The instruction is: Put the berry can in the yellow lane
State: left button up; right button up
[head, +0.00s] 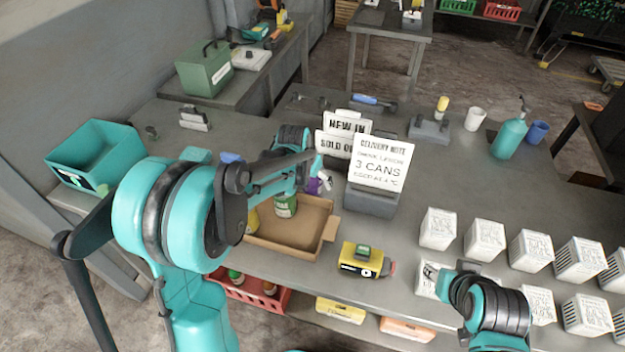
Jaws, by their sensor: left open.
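My left arm reaches in from the left over a cardboard tray (268,246) on the grey counter. My left gripper (318,182) is open at the tray's back right corner. A small purple patch (313,187), perhaps the berry can, shows right at its fingers; most of it is hidden, and I cannot tell whether they touch it. A green can (285,206) stands in the tray, and a yellow item (252,222) is partly hidden behind my arm. Part of my right arm shows at the bottom right, but I cannot make out its gripper. I cannot identify a yellow lane on the counter.
A sign reading "3 CANS" (380,162) stands right of the tray. A yellow-black device (361,261) lies in front. Several white slotted boxes (438,229) fill the right side. A red crate (250,292) and a yellow bin (340,310) sit below the counter.

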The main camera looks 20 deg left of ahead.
pick_arm(q)
jog(key=shift+r, duration=0.1)
jog(key=c, duration=1.7)
jog(key=shift+r, duration=0.15)
